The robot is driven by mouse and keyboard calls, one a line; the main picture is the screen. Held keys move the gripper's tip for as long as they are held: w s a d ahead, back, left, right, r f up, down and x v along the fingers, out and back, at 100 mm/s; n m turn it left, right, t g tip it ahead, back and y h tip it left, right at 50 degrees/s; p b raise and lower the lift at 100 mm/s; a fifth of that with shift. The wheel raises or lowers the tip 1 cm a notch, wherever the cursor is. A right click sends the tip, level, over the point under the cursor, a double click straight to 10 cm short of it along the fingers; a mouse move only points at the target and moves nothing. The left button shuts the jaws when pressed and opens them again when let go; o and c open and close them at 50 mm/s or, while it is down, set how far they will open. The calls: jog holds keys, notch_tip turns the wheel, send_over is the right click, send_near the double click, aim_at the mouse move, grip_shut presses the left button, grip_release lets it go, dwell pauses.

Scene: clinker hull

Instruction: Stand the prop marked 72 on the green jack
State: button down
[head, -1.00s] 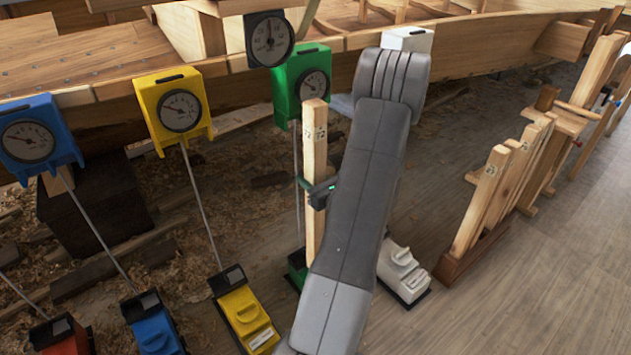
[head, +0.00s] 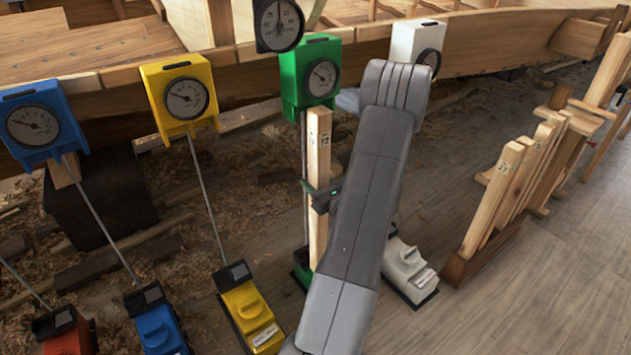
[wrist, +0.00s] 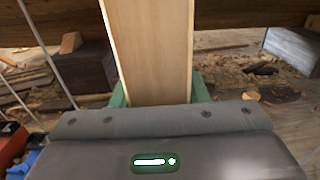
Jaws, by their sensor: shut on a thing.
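A pale wooden prop (head: 318,180) stands upright in my gripper (head: 322,198), which is shut on its middle. In the wrist view the prop (wrist: 150,50) rises between the green fingers (wrist: 160,92). The green jack (head: 301,268) is on the ground at the prop's foot, partly hidden by my arm. The prop's lower end appears over the jack; I cannot tell whether they touch. The green gauge box (head: 309,72) hangs on the hull rail above, just behind the prop's top.
Yellow (head: 252,316), blue (head: 160,330), red (head: 66,332) and white (head: 408,270) jacks stand in a row. Thin rods rise to gauge boxes on the hull (head: 240,60). A rack (head: 482,254) of several props stands at right. The floor (head: 560,290) at front right is clear.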

jog(key=shift+f+b, duration=0.3)
jog(key=shift+f, duration=0.35)
jog(key=shift+w+a+r, duration=0.15)
jog(key=shift+w+a, duration=0.2)
jog(key=shift+w, duration=0.15)
jog(key=x, duration=0.6)
jog(key=shift+w+a+b, duration=0.25)
jog(key=shift+b, duration=0.1)
jog(key=shift+f+b, duration=0.35)
jog(key=shift+f, duration=0.1)
jog(key=shift+w+a, duration=0.1)
jog(key=shift+w, duration=0.05)
dwell(0.6)
jog(key=c, duration=0.7)
grip_release()
jog(key=shift+c, duration=0.2)
